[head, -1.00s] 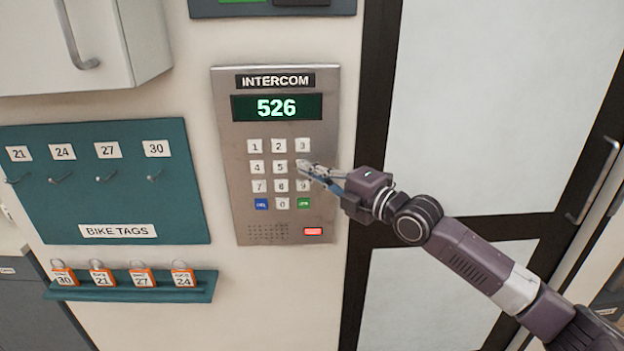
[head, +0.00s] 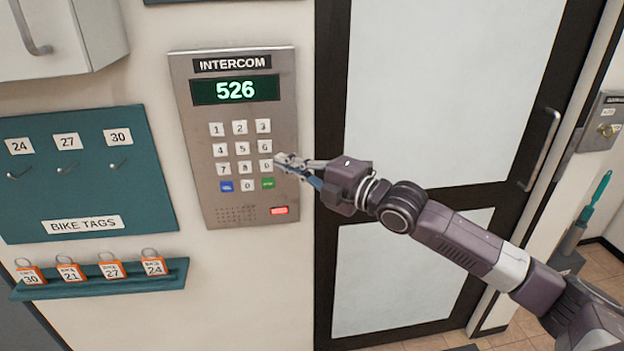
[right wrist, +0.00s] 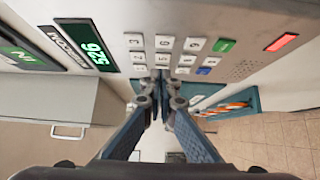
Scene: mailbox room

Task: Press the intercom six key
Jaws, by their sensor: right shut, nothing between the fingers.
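The intercom (head: 208,205) is a grey metal panel on the wall, its green display (head: 235,90) reading 526. The six key (head: 265,146) is a white key at the right end of the second row, uncovered. It also shows in the right wrist view (right wrist: 165,42), in the keypad's top row as pictured there. My right gripper (head: 280,160) is shut and empty, its tips below and right of the six key, beside the nine key (head: 265,165). In the right wrist view the shut fingertips (right wrist: 157,88) point toward the panel; contact cannot be told. My left gripper is not in view.
A teal bike tags board (head: 85,190) and a shelf (head: 95,286) with several orange tags are left of the intercom. A grey cabinet (head: 80,35) juts out at upper left. A dark-framed door (head: 335,100) stands right of the intercom.

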